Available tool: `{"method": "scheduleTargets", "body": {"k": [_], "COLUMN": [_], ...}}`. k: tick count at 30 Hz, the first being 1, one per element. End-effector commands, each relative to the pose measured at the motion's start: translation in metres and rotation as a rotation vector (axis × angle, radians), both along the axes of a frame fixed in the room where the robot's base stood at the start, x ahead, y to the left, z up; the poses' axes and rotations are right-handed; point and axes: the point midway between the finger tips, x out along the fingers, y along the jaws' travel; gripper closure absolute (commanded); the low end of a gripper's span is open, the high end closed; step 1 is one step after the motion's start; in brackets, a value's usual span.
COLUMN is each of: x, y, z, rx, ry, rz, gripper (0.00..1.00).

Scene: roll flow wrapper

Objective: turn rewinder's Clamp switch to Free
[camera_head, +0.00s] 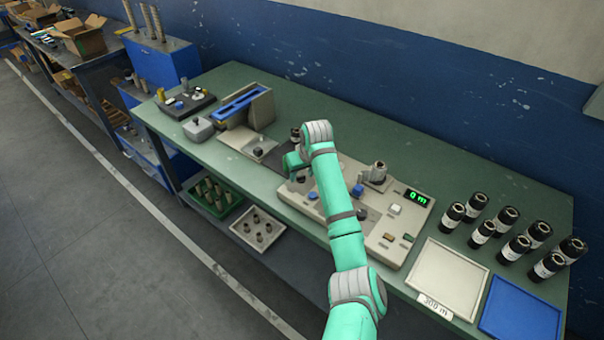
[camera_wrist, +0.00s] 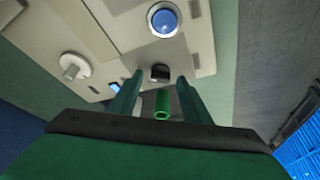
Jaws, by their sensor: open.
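The rewinder (camera_head: 385,238) is the pale machine on the green bench, with a green "0 m" display. In the wrist view a small black knob (camera_wrist: 160,73) on its pale panel shows between my fingertips; it looks like a switch, but no label is readable. My gripper (camera_head: 297,177) is over the left end of the rewinder. In the wrist view my gripper (camera_wrist: 160,82) is open, with its two dark green fingers either side of the black knob. I cannot tell whether they touch it. The knob's setting is unclear.
A blue round button (camera_wrist: 164,20) and a pale knob (camera_wrist: 75,67) are close to the black knob. Several black rolls (camera_head: 508,216), a white tray (camera_head: 447,278) and a blue tray (camera_head: 520,310) are at the right. A blue-topped unit (camera_head: 240,102) stands at the left.

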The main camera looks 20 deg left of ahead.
Motion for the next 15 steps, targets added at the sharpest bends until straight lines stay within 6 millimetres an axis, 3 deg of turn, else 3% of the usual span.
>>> {"method": "scheduleTargets", "body": {"k": [8,13,15], "x": [0.0003,0.0001,0.0003], "y": [0.0007,0.0011,0.0009], "z": [-0.0013,-0.0012,-0.0011], "rx": [0.000,-0.001,0.000], "ry": [0.000,0.000,0.000], "rz": [0.000,0.002,0.001], "gripper": [0.56,0.94,0.97]}}
